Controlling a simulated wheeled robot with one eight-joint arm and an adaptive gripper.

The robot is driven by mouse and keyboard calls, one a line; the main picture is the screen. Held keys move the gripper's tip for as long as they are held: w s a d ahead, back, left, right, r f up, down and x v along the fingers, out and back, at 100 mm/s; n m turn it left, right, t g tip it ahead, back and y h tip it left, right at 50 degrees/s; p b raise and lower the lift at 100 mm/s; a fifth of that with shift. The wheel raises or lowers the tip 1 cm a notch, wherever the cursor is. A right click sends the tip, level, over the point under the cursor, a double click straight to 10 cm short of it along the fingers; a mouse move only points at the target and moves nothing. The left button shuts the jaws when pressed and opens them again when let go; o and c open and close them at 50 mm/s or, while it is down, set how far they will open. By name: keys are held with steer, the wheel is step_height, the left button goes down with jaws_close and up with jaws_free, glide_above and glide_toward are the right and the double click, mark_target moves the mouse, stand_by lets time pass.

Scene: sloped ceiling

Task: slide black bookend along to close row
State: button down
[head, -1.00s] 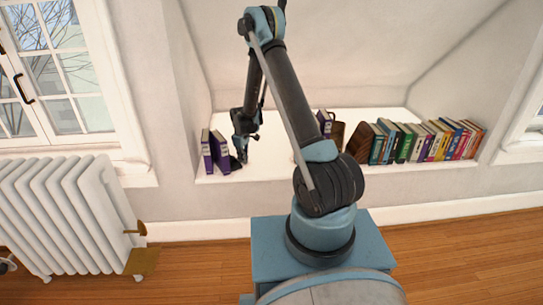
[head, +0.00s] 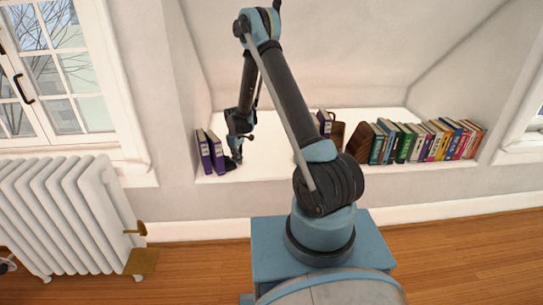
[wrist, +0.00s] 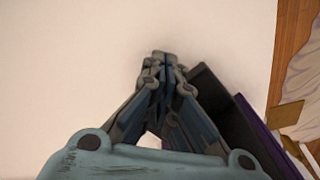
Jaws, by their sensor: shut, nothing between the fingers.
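The black bookend (head: 231,163) stands at the left end of the white ledge, just right of two purple books (head: 217,154). It also shows in the wrist view as a dark plate (wrist: 213,88), with a purple book edge (wrist: 246,112) beyond it. My gripper (head: 237,158) is low at the ledge, on the bookend's right side. In the wrist view, my gripper's fingertips (wrist: 162,60) are together and empty beside the plate; contact is hard to tell. My fingers hide part of the bookend.
A long row of books (head: 430,141) stands at the right of the ledge (head: 285,165), with a brown wooden piece (head: 359,142) at its left end. The ledge between is largely clear. A white radiator (head: 75,215) stands left.

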mark_target(231, 160)
steer(key=shift+a, duration=1.55)
steer(key=shift+d+r, duration=0.1)
steer(key=shift+d, duration=1)
step_height(231, 160, up, 10)
stand_by(0.3)
